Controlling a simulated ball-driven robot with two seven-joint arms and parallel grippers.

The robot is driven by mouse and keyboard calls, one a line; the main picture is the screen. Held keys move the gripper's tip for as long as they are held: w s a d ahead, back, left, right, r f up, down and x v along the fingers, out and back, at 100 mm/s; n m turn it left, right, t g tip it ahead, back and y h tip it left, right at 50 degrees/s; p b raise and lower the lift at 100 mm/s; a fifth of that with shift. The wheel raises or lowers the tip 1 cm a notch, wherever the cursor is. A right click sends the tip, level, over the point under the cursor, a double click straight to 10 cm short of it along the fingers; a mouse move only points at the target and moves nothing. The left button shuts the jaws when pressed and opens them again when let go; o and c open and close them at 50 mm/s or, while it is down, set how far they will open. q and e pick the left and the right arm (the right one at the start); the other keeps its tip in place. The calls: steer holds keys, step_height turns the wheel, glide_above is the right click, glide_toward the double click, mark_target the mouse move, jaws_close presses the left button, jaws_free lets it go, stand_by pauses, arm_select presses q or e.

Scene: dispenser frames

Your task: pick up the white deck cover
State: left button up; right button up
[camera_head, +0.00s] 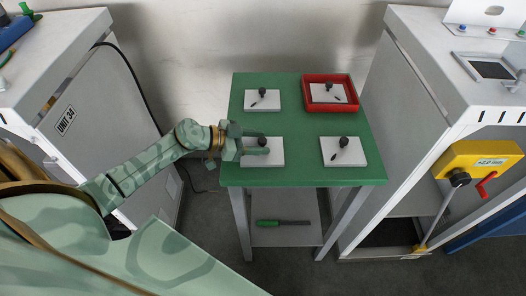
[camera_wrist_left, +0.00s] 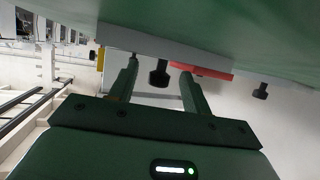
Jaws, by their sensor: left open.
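Several white plates with black knobs rest on a green table (camera_head: 305,175). My left gripper (camera_head: 264,142) is open over the front-left white plate (camera_head: 275,160), its fingers on either side of the knob. In the wrist view, where the table appears at the top, this knob (camera_wrist_left: 160,72) shows between the two open fingers (camera_wrist_left: 160,77); contact cannot be told. The other white plates are at the back left (camera_head: 252,104), front right (camera_head: 352,158) and in a red tray at the back right (camera_head: 318,92). Which plate is the deck cover is not marked. My right gripper is not in view.
The red tray (camera_head: 352,104) also shows in the wrist view (camera_wrist_left: 215,73). A green-handled tool (camera_head: 283,223) lies on the lower shelf. Grey-white cabinets stand on both sides; the right one has a yellow box with a red handle (camera_head: 485,184). The table's middle is clear.

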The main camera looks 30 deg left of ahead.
arm_select(q)
steer(key=shift+w+d+f, duration=0.15)
steer(key=c, duration=1)
jaws_close()
steer(key=shift+r, duration=0.2)
